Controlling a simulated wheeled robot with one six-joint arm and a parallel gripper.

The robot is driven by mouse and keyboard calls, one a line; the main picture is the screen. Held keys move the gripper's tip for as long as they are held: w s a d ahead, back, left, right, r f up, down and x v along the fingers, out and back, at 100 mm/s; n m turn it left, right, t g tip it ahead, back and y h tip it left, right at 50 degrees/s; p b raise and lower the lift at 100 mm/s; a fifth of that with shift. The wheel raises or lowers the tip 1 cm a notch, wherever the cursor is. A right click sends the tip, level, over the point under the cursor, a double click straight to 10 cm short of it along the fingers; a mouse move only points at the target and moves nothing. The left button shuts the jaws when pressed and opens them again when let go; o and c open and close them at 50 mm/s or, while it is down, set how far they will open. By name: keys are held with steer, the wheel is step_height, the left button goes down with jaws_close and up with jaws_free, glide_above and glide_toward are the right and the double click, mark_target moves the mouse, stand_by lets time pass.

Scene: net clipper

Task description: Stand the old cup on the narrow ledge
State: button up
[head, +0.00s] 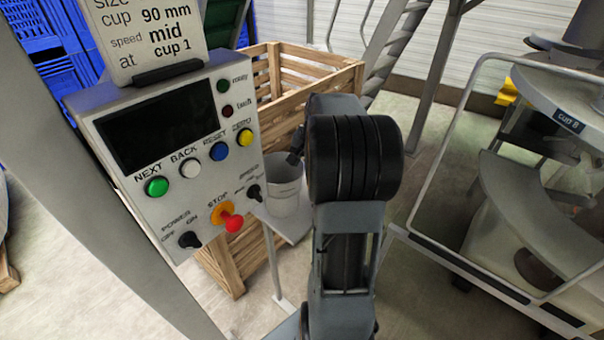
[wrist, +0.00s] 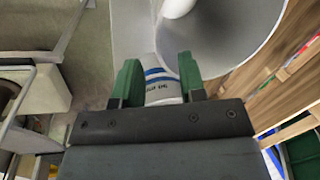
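In the wrist view my gripper (wrist: 157,75) has its two green fingers on either side of a white cup (wrist: 162,84) with blue bands and small dark lettering. The fingers look closed against its sides. A pale grey ledge (wrist: 130,32) shows just beyond the cup; I cannot tell whether the cup touches it. In the head view the ledge (head: 297,226) is a small shelf on a thin post. My arm hides the held cup and most of the gripper there.
A wooden crate (head: 290,75) is behind. The control panel (head: 165,150) stands left, a railed machine (head: 540,190) right.

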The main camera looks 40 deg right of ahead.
steer(key=shift+v, duration=2.45)
